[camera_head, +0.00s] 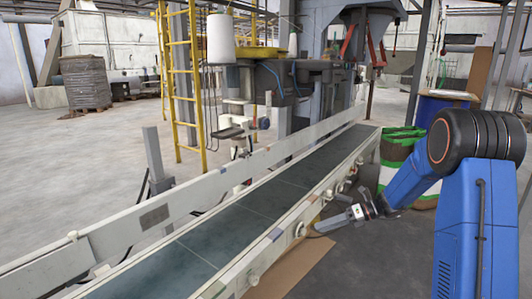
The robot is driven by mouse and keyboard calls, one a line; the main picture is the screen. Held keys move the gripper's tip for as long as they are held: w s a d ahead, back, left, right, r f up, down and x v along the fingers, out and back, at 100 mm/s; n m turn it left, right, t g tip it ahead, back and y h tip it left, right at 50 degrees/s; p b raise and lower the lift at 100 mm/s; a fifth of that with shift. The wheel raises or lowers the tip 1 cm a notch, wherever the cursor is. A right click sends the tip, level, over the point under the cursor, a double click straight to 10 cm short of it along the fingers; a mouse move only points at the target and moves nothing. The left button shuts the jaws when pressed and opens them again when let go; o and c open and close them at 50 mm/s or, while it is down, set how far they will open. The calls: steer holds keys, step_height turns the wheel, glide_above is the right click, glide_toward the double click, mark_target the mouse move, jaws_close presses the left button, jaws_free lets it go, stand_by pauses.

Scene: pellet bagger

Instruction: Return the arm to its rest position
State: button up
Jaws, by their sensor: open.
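My blue and black arm stands at the right of the head view and bends down toward the left. My gripper (331,224) is small in the view, beside the near side rail of the conveyor (255,215), low over the dark floor. It appears open, and nothing shows between its fingers. Whether it touches the rail or is just apart from it, I cannot tell.
The conveyor's dark belt is bare. A yellow ladder (182,75) and the bagging machine (300,75) are beyond the conveyor. Open floor (60,165) lies at left.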

steer(key=s+r+n+h, duration=0.2)
steer(key=s+r+n, duration=0.25)
steer(key=s, duration=0.35)
steer(key=s+a+r+n+g+h, duration=0.1)
steer(key=s+r+n+h, duration=0.15)
steer(key=s+n, duration=0.45)
steer(key=s+r+n+h, duration=0.2)
steer(key=s+r+n, duration=0.2)
steer(key=s, duration=0.5)
steer(key=s+d+n+t+h, duration=0.2)
steer(key=s+n, duration=0.4)
steer(key=s, duration=0.3)
steer(key=s+d+n+t+h, duration=0.2)
steer(key=s+d+n+h, duration=0.2)
steer(key=s+n, duration=0.3)
steer(key=shift+s+d+r, duration=0.35)
steer(key=shift+s+d, duration=0.45)
steer(key=shift+s, duration=0.7)
steer(key=shift+n, duration=0.25)
